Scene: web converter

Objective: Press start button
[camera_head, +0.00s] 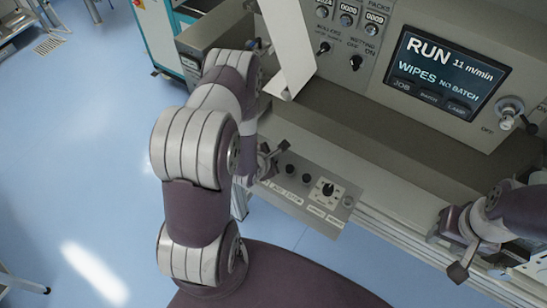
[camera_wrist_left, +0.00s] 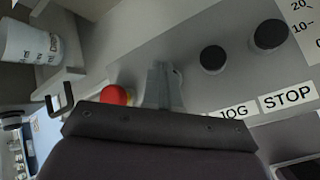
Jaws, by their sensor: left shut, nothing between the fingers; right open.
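The control panel (camera_head: 345,205) juts out below the machine front, with a row of black buttons and a dial. Two black buttons (camera_wrist_left: 213,58) show in the left wrist view, with JOG and STOP labels (camera_wrist_left: 287,97) below them. My left gripper (camera_head: 272,155) is shut and empty at the panel's left end; its narrow fingers (camera_wrist_left: 162,75) point at the panel face, left of the two black buttons. A start button or label is not visible; the gripper covers that area. Whether the fingertips touch the panel I cannot tell. My right gripper (camera_head: 475,238) is open at the lower right.
A red button (camera_wrist_left: 115,95) sits just left of the left fingers. The screen (camera_head: 447,73) reads RUN, 11 m/min. A white sheet (camera_head: 287,45) hangs above my left gripper. Open blue floor (camera_head: 80,160) lies to the left.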

